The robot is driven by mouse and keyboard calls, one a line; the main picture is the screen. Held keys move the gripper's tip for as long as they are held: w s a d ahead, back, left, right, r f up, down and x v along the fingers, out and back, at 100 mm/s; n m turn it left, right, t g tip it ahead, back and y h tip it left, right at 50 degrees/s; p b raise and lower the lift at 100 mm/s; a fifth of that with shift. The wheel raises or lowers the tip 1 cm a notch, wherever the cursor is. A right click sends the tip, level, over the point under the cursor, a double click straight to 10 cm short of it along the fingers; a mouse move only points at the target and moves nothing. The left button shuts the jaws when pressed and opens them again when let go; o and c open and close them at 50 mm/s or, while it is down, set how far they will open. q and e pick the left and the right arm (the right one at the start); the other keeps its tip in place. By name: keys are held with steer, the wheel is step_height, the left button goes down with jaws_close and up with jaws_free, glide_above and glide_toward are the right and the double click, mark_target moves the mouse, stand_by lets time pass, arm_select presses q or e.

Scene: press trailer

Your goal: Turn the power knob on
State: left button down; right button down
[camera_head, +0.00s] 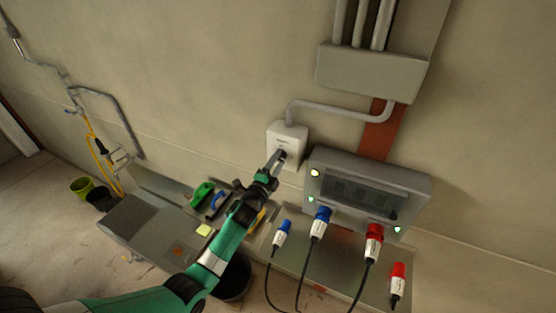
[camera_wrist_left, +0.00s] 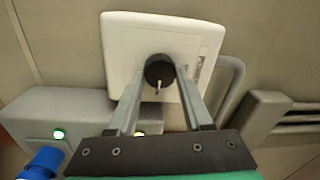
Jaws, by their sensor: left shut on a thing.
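The power knob (camera_wrist_left: 159,71) is a round black dial with a light pointer mark, on the face of a white wall box (camera_wrist_left: 120,45). In the head view the white box (camera_head: 288,134) hangs on the wall, left of and above the grey socket panel. My left gripper (camera_head: 279,157) reaches up to the box. In the left wrist view its two grey fingers (camera_wrist_left: 160,80) lie on either side of the knob and are shut on it. In the head view the fingers partly hide the knob. My right gripper is not in view.
A grey socket panel (camera_head: 365,190) with lit lamps stands right of my gripper. Blue plugs (camera_head: 321,215) and red plugs (camera_head: 374,232) with cables hang or lie below it. A grey conduit (camera_head: 340,108) runs from the white box. Brushes and a bench (camera_head: 150,238) are lower left.

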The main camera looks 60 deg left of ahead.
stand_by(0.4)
arm_select(q)
steer(key=shift+c, duration=1.6)
jaws_free()
steer(key=r+p+v, duration=0.1)
steer(key=p+v, duration=0.1)
steer(key=v, duration=0.9)
steer(key=shift+s+d+f, duration=0.25)
steer(key=shift+s+f, duration=0.05)
steer(key=shift+f, duration=0.2)
steer(key=shift+w, duration=0.1)
